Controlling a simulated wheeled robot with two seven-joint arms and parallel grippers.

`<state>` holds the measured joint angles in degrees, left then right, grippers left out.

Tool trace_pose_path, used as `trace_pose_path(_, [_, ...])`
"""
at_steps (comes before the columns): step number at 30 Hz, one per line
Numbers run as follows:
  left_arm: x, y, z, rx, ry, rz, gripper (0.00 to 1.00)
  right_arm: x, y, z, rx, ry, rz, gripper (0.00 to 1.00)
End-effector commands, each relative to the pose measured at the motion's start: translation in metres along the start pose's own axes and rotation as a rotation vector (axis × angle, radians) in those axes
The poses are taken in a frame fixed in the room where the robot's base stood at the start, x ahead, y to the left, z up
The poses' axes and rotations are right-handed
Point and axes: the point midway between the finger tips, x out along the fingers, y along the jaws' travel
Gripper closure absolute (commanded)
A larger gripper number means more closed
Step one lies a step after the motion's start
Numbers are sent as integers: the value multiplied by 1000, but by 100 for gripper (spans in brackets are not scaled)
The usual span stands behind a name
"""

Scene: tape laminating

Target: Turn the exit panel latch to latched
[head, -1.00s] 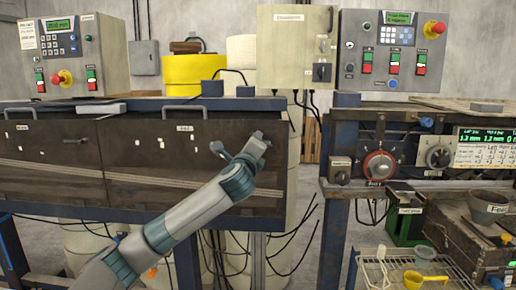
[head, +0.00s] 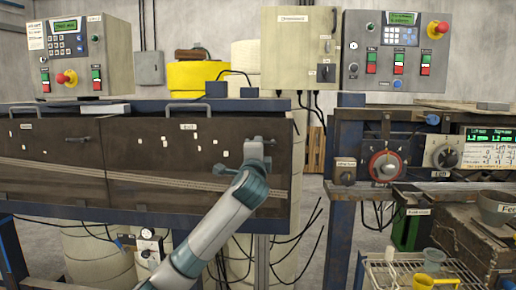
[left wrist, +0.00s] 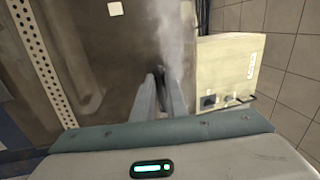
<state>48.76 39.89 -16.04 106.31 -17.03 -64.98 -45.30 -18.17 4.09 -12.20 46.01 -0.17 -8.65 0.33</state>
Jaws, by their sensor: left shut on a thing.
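The exit panel (head: 150,165) is the right one of two dark brown panels, with a small "Exit" label (head: 188,127) near its top. My left gripper (head: 257,142) is at the panel's right end, at the place of its latch. In the left wrist view, its two fingers (left wrist: 163,95) are close together and point at the brown panel face (left wrist: 110,60). The gripper is shut on the latch, which is mostly hidden behind the fingers, so its angle cannot be told. My right gripper is not in view.
The left panel has a dark horizontal latch handle (head: 75,139). A grey handle (head: 188,108) tops the exit panel. A perforated strip (head: 140,177) runs below my gripper. To the right stand a red-ringed dial (head: 385,166) and a wire rack (head: 420,272). A beige box (head: 298,50) hangs behind.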

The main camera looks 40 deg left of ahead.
Motion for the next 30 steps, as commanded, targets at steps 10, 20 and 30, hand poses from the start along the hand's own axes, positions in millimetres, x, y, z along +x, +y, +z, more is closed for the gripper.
trace_pose_path(10, [0, 1, 0, -2, -2, 2, 76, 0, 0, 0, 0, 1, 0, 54])
trace_pose_path(20, [0, 0, 0, -1, 0, 1, 69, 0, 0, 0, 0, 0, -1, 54])
trace_pose_path(30, [-20, 2, -1, -1, 2, -1, 69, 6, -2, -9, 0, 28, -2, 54])
